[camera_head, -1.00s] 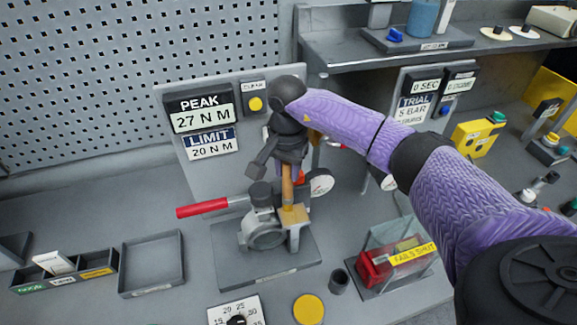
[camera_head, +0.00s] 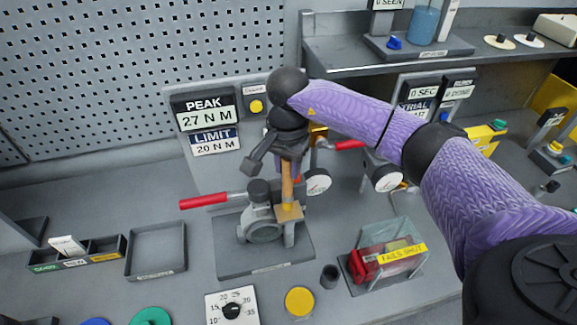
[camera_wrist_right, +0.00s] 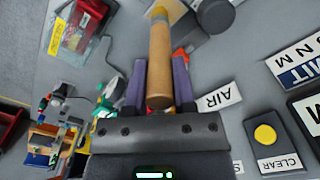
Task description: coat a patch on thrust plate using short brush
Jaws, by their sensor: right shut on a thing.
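My right gripper (camera_head: 288,168) is shut on the wooden handle of the short brush (camera_head: 288,187) and holds it nearly upright, head down. In the right wrist view the brush handle (camera_wrist_right: 160,60) sits between the purple fingers of my right gripper (camera_wrist_right: 158,85). A small tan plate, which looks like the thrust plate (camera_head: 296,216), lies on the grey valve body (camera_head: 262,228). The brush's lower end is at this plate; I cannot tell whether bristles touch it, and no coating shows. My left gripper is out of view.
A red-handled lever (camera_head: 205,201) sticks out left of the valve. A gauge (camera_head: 318,182) stands close right of the brush. The PEAK and LIMIT panel (camera_head: 225,150) is behind. A clear FAILS SHUT box (camera_head: 390,258) and a dark cup (camera_head: 330,275) stand to the right. An empty tray (camera_head: 157,250) is at left.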

